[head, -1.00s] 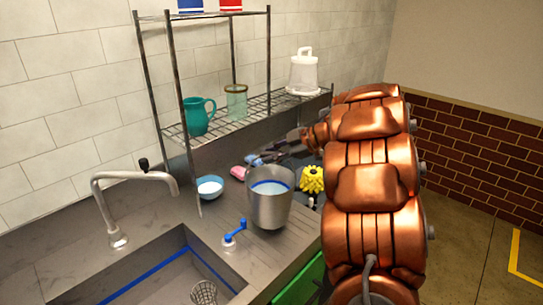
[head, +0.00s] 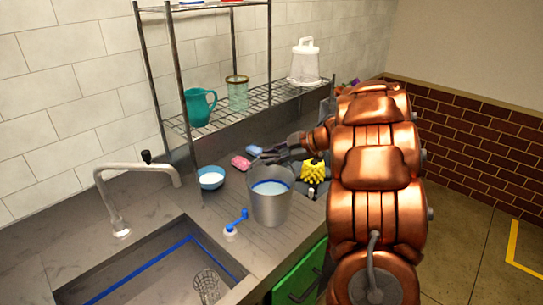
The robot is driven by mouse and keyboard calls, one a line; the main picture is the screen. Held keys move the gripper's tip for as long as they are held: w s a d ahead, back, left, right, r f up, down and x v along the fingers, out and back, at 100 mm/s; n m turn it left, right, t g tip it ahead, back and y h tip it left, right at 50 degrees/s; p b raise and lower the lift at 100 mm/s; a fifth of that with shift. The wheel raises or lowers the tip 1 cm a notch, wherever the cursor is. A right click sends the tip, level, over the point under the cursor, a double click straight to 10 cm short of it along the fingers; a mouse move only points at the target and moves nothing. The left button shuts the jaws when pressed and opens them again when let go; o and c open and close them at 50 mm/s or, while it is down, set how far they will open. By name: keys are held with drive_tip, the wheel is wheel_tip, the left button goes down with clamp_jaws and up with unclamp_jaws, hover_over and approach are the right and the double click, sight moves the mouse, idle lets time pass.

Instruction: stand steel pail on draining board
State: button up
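The steel pail (head: 270,208) stands upright on the grooved draining board (head: 212,222), right of the sink. A blue band and a pale surface show inside its rim. My gripper (head: 272,155) is behind the pail, above the back of the counter, with its dark fingers pointing left. The fingers look spread, with nothing between them, and they appear apart from the pail. My copper arm reaches in from the right and covers part of the counter.
A blue crank-handled item (head: 234,226) stands just left of the pail. A blue bowl (head: 211,178), pink sponge (head: 241,162) and yellow spiky item (head: 313,172) sit around it. The sink (head: 150,270) is at front left; a wire rack (head: 255,107) stands behind.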

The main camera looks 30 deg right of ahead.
drive_tip(key=o, duration=0.3)
drive_tip(key=shift+o, duration=0.2)
drive_tip(key=shift+r, duration=0.1)
drive_tip(key=b+v, duration=0.3)
drive_tip(key=v, duration=0.9)
